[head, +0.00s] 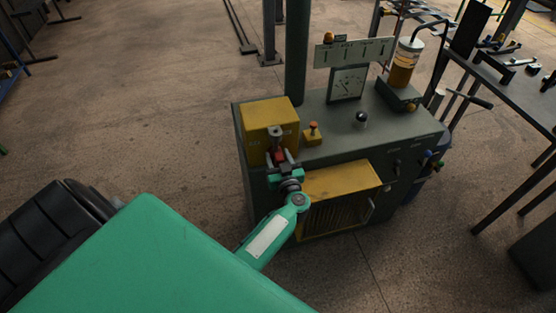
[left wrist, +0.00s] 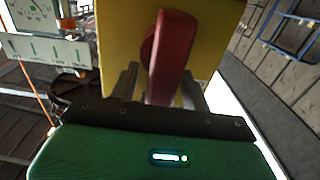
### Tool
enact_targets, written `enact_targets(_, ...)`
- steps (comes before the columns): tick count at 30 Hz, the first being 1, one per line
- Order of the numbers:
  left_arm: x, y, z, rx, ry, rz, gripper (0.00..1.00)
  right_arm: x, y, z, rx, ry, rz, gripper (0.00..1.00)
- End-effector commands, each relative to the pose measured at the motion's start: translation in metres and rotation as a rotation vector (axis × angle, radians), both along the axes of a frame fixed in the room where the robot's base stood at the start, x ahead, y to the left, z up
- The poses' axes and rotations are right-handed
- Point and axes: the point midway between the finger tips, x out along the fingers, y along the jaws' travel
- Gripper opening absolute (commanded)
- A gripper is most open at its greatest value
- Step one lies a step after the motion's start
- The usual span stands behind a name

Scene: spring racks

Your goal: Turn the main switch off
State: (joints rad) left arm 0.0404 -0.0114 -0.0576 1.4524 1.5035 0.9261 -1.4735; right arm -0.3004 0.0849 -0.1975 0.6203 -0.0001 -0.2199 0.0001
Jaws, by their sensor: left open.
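The main switch is a red handle (left wrist: 170,58) on the front of a yellow box (head: 257,118), which stands at the left end of a dark green machine (head: 330,125). In the left wrist view the handle hangs down from its pivot on the yellow face (left wrist: 120,30), slightly tilted. My left gripper (head: 281,160) is in front of the yellow box. In the left wrist view its open fingers (left wrist: 160,88) stand on either side of the handle's lower end; I cannot tell whether they touch it. My right gripper is not in view.
A small yellow box with an orange button (head: 313,133) sits right of the switch box. A gauge (head: 347,83), an amber jar (head: 404,64) and a green post (head: 297,50) rise from the machine. A yellow grille (head: 340,197) is below. A tool bench (head: 515,85) stands right.

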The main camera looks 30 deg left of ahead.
Motion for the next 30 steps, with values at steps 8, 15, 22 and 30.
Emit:
enact_targets(8,0.004,0.005,0.0,0.001,0.001,-0.001,0.47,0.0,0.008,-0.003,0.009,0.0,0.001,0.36)
enact_targets(15,0.004,0.005,0.0,0.001,0.001,-0.001,0.22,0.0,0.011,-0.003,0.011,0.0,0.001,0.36)
enact_targets(22,0.003,0.005,-0.002,-0.001,0.005,-0.001,0.0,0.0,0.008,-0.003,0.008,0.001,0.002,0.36)
enact_targets(30,0.002,0.004,-0.005,-0.021,-0.009,-0.001,0.0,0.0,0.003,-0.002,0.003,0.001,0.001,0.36)
